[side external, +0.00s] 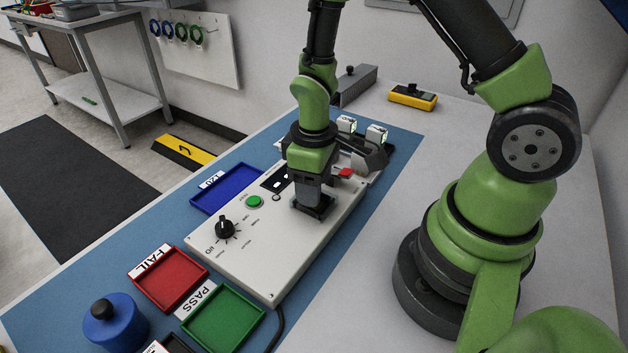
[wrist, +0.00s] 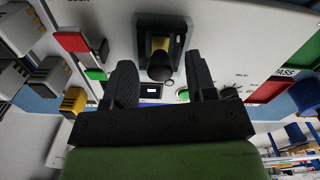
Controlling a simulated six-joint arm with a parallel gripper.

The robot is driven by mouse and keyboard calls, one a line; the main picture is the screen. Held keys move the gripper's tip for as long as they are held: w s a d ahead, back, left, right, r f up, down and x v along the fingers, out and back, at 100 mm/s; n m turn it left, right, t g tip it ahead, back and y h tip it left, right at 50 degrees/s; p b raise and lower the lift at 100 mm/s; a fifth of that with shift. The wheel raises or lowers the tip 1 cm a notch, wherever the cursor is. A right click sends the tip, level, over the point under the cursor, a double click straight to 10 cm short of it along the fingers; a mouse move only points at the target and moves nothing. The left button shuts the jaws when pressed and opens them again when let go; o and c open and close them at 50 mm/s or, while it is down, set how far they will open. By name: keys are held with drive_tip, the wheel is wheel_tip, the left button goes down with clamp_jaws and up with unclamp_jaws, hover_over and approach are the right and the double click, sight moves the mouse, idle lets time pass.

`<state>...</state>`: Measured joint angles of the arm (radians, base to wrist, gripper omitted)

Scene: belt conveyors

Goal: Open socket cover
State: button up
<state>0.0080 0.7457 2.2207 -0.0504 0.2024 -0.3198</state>
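The socket (wrist: 148,22) is a small dark fixture on the white test box (side external: 225,262). In the wrist view it has a yellowish part and a dark rounded piece (wrist: 160,68) at its near end. Whether its cover is open or shut is not clear. In the side external view the dark socket base (side external: 322,211) shows directly below my gripper (side external: 306,197), which hides most of it. In the wrist view my gripper (wrist: 160,80) has its two fingers well apart, with the rounded piece between and just beyond them. Nothing is held, and contact cannot be told.
The box carries a black dial (side external: 225,229), a green button (side external: 254,202) and a red part (side external: 345,172). Blue (side external: 222,190), red (side external: 172,282) and green (side external: 225,318) trays lie beside it. A blue jar (side external: 113,325) stands front left. Grey-topped blocks (wrist: 45,77) sit near the fingers.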

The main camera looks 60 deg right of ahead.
clamp_jaws()
drive_tip(key=a, duration=0.8)
drive_tip(key=shift+a, duration=0.15)
drive_tip(key=shift+o, duration=0.2)
unclamp_jaws()
wheel_tip(320, 180, up, 10)
